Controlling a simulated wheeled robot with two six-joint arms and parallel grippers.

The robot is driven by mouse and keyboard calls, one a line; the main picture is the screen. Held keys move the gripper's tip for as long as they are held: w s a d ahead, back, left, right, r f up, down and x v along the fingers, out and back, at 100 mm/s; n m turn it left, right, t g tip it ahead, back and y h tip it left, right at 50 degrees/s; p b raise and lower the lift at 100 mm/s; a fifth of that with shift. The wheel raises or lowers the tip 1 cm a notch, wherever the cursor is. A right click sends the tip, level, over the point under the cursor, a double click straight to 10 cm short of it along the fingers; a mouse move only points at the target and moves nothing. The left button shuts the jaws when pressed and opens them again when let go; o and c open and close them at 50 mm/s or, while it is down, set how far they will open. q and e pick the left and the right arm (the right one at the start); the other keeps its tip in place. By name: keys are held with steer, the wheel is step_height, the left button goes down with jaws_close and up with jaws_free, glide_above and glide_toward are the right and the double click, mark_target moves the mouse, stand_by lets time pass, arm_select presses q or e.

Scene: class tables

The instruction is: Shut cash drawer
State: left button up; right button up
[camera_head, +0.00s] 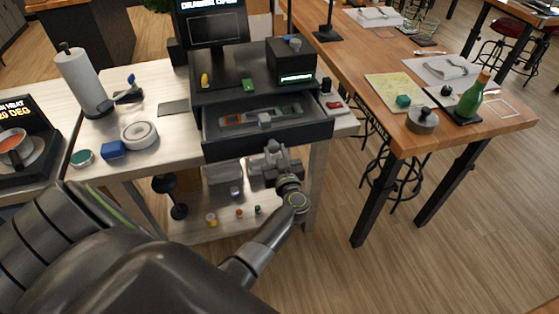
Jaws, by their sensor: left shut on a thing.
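The cash drawer (226,150) is dark and stands open, pulled out toward me from under the register (228,90). Several small items and a tray insert (258,117) with reddish and green patches show inside it. My right gripper is not in view.
A wooden table (401,136) stands to the right. A lower shelf (193,228) holds small items beneath the drawer.

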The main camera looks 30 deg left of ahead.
arm_select(q)
steer(key=b+x, duration=0.1)
steer(key=x, duration=1.4)
steer(key=shift+w, duration=0.1)
steer(key=o, duration=1)
steer(key=shift+c, duration=0.2)
steer(key=shift+s+d, duration=0.4)
steer(key=shift+d, duration=0.1)
steer(key=v, duration=1.6)
steer(key=shift+s, duration=0.15)
